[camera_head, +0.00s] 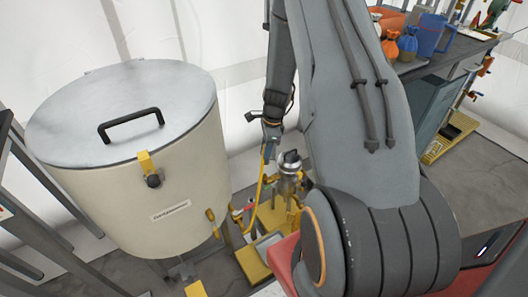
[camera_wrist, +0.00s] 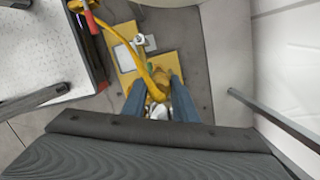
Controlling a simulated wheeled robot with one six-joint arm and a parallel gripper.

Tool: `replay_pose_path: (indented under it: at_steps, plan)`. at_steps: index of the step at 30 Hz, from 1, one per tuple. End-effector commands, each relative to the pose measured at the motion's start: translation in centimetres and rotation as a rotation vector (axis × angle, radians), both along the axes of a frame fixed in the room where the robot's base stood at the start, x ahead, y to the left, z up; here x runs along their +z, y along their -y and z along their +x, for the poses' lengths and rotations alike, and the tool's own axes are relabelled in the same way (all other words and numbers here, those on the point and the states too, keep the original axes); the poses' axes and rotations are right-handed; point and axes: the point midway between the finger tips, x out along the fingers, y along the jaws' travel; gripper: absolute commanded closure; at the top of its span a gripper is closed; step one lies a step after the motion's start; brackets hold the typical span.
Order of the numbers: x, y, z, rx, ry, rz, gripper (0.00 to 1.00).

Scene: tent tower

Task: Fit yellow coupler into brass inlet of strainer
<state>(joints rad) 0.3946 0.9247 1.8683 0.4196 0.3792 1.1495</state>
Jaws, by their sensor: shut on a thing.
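My gripper (camera_head: 268,150) points down and is shut on the yellow coupler at the end of a yellow hose (camera_head: 260,185). In the wrist view my two blue-grey fingers (camera_wrist: 156,100) close around the coupler (camera_wrist: 156,92), and the hose (camera_wrist: 140,45) curves up and away from it. The strainer (camera_head: 289,168) is a silver, dark-topped cylinder just right of and below my gripper in the head view, among brass-yellow fittings. The brass inlet cannot be told clearly from these fittings. I cannot tell whether the coupler touches it.
A large cream tank (camera_head: 150,200) with a metal lid (camera_head: 120,105) stands left of the gripper. A yellow base plate (camera_wrist: 123,62) lies below the hose. A bench with orange and blue bags (camera_head: 407,43) and a blue jug (camera_head: 428,35) is at the back right.

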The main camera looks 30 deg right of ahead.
Motion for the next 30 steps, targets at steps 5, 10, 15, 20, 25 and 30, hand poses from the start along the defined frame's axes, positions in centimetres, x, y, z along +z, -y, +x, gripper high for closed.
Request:
replay_pose_path:
  at_steps: [5,10,15,20,25,30]
  plan:
    - [0.1,-0.1,0.0,0.0,-0.002,0.001,0.99]
    - [-0.7,-0.3,0.1,0.0,-0.003,0.002,0.99]
    - [-2.0,-0.3,0.1,0.001,-0.003,0.002,0.99]
    - [-3.5,-0.3,0.1,0.002,-0.004,0.003,0.99]
    - [-4.9,-0.3,0.1,0.001,-0.004,0.003,0.99]
    - [-5.7,-0.3,0.1,0.001,-0.002,0.002,0.99]
